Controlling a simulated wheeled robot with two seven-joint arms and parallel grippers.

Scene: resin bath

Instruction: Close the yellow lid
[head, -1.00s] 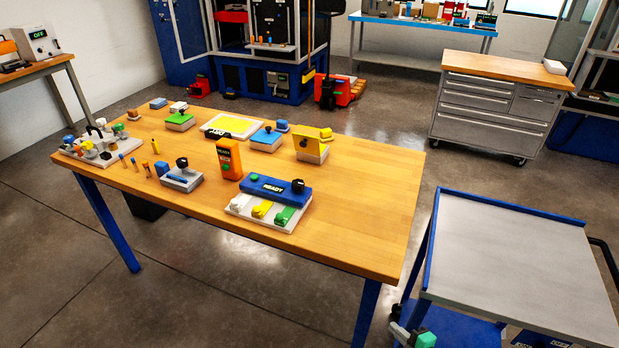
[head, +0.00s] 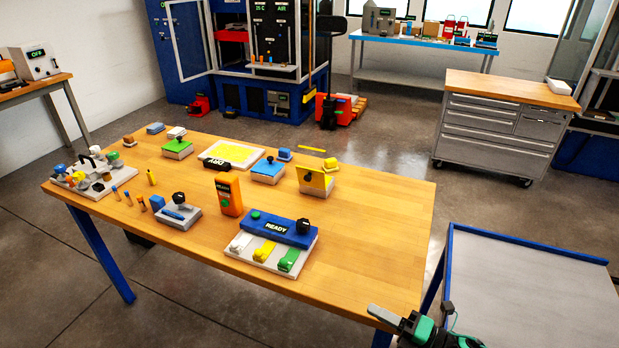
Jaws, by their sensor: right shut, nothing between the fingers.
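The yellow lid (head: 322,180) sits on a small pale box (head: 316,195) toward the back right of the wooden table. It looks steeply tilted, with its face and a dark knob toward me; its exact angle is hard to tell. My right gripper (head: 378,313) is at the bottom of the view, by the table's front right corner. It points left, is shut and holds nothing, well apart from the lid. My left gripper is not in view.
Boxes with a blue lid (head: 269,168) and a green lid (head: 178,148) stand left of it. A yellow block (head: 330,164) is close behind. A blue READY unit (head: 278,228) and orange device (head: 228,194) stand nearer. The table's right end (head: 385,225) is clear.

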